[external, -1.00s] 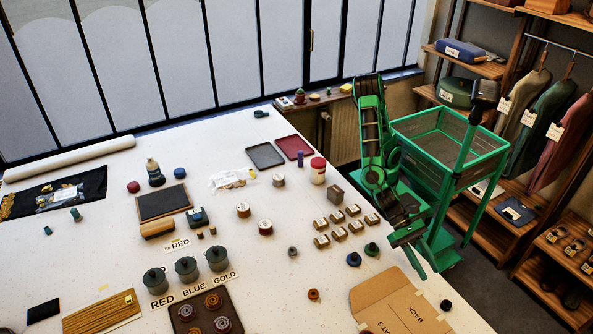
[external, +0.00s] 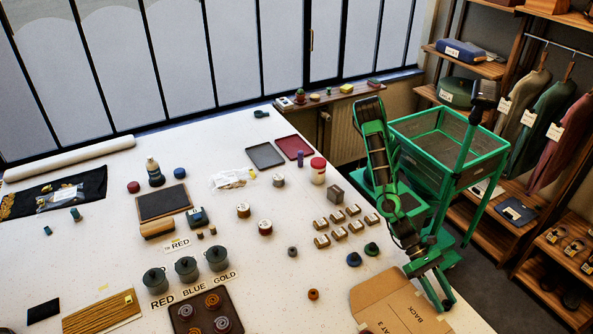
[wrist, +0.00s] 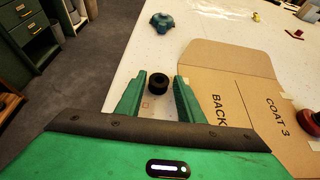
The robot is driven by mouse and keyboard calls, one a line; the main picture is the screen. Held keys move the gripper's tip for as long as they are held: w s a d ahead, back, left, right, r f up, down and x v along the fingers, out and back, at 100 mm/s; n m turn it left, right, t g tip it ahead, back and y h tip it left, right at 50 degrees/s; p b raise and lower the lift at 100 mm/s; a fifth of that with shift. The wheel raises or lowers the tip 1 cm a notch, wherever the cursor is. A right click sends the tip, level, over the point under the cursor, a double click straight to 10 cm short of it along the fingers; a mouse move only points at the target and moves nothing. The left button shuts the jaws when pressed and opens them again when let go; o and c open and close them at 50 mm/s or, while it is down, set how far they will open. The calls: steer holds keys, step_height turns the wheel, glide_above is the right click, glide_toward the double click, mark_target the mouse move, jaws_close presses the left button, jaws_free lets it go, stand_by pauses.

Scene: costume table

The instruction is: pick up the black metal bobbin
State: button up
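The black metal bobbin (external: 447,305) is on the white table near its right edge, beside the cardboard pattern piece. In the wrist view the bobbin (wrist: 157,83) shows between the tips of my two green fingers, with a visible gap on each side. My gripper (wrist: 160,90) is open and empty. In the external view my gripper (external: 438,302) points down at the bobbin and partly overlaps it. The exact height of the fingertips above the table is hard to tell.
The cardboard piece (external: 396,305) lies just left of my gripper. A grey bobbin (external: 292,251) and an orange one (external: 313,295) are further left. The floor lies beyond the table's edge.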

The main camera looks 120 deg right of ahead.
steer(key=shift+a, duration=0.1)
steer(key=c, duration=0.8)
